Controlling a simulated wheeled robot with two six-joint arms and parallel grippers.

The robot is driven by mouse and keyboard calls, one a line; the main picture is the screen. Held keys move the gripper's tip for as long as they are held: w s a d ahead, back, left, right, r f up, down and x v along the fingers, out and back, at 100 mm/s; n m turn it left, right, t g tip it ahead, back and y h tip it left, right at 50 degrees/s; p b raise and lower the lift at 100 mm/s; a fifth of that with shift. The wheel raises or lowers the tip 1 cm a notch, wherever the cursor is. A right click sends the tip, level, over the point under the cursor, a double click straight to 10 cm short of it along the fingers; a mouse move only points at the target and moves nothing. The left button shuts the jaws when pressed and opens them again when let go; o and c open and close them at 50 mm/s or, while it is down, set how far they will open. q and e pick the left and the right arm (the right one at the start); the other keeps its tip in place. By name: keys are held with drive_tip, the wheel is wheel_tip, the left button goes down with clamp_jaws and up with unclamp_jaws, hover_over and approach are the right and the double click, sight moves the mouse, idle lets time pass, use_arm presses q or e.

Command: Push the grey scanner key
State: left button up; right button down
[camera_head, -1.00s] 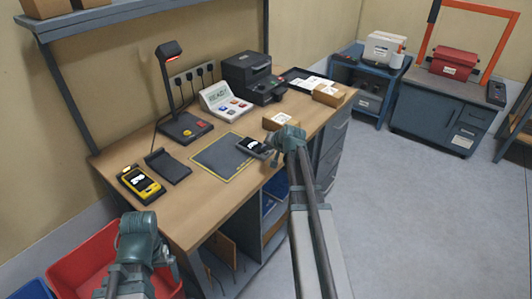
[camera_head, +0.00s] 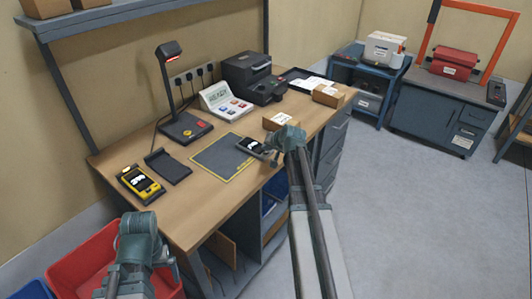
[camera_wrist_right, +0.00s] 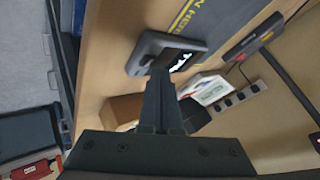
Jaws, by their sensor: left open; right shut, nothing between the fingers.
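The grey scanner (camera_head: 252,146) lies on the desk at the right edge of the dark mat. Its lit screen with white marks also shows in the right wrist view (camera_wrist_right: 178,57). My right gripper (camera_head: 272,156) is at the scanner's near right side. In the right wrist view its shut, empty fingers (camera_wrist_right: 160,76) reach the scanner's edge and cover part of it; I cannot tell whether they touch. The key itself is not clearly visible. My left gripper (camera_head: 168,262) is open, over the red bin, away from the scanner.
A yellow scanner (camera_head: 140,184) and a dark cradle (camera_head: 168,166) are at the desk's left. The mat (camera_head: 220,158) is bare. A small cardboard box (camera_head: 279,121) stands just behind my right gripper. A lamp (camera_head: 185,128), console (camera_head: 222,100) and printer (camera_head: 250,76) stand behind.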

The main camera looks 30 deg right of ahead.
sight(267, 155)
drive_tip(key=shift+f, duration=0.1)
idle(0.3)
drive_tip(key=shift+f+b, duration=0.35)
drive_tip(key=shift+b, duration=0.1)
drive_tip(key=shift+f, duration=0.1)
idle(0.5)
drive_tip(key=shift+r+p, duration=0.5)
drive_tip(key=shift+r, duration=0.05)
wheel_tip(267, 155, up, 6)
drive_tip(key=p, duration=0.6)
